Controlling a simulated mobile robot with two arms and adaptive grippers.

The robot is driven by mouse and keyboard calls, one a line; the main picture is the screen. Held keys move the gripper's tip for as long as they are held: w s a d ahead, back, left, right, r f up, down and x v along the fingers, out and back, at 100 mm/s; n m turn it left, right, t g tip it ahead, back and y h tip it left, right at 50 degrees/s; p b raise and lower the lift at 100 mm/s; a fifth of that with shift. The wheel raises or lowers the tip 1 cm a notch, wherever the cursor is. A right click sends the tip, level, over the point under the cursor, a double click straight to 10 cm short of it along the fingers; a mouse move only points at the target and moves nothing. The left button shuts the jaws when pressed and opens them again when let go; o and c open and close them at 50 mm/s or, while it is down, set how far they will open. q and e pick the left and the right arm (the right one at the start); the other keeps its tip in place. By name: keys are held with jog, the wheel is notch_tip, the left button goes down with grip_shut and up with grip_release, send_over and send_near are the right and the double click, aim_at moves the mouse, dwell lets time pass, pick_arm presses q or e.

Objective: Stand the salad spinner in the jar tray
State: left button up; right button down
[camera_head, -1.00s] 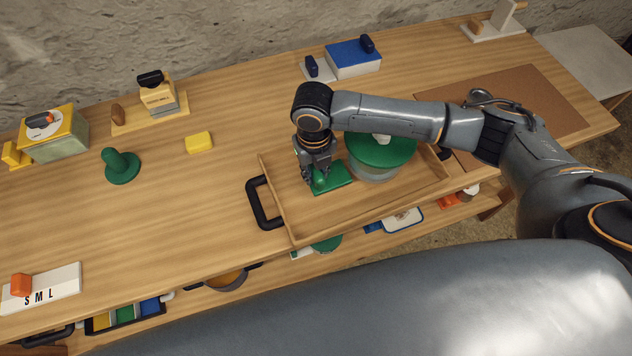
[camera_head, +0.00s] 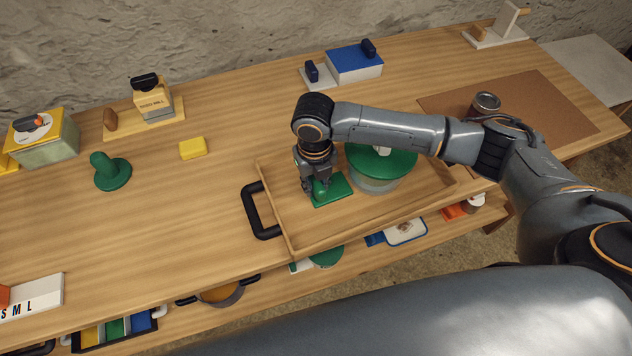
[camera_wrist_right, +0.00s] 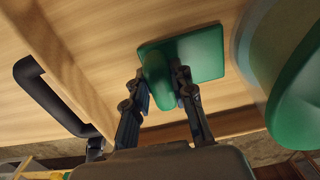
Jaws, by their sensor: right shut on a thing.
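The wooden jar tray (camera_head: 293,240) with black handles lies at the table's front edge. A round tub with a green lid, which looks like the salad spinner (camera_head: 378,165), stands upright in its right part, partly behind my right arm. It also shows at the right of the wrist view (camera_wrist_right: 298,85). Left of it, a green square plate with an upright rounded grip (camera_head: 337,192) is in the tray. My right gripper (camera_head: 319,192) is shut on that grip. In the right wrist view, the fingers (camera_wrist_right: 163,92) are on either side of the grip. My left gripper is not in view.
A metal-lidded jar (camera_head: 486,103) stands on the brown mat (camera_head: 540,110), right of the tray. A green knobbed piece (camera_head: 112,172) and a yellow block (camera_head: 193,148) are to the left. A blue-topped box (camera_head: 354,60) is at the back. The table's left middle is clear.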

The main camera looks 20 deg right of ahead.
jog(key=c, duration=1.1)
grip_release()
notch_tip(320, 180, up, 12)
jog(key=shift+a+r+b, duration=0.15)
jog(key=shift+b, duration=0.9)
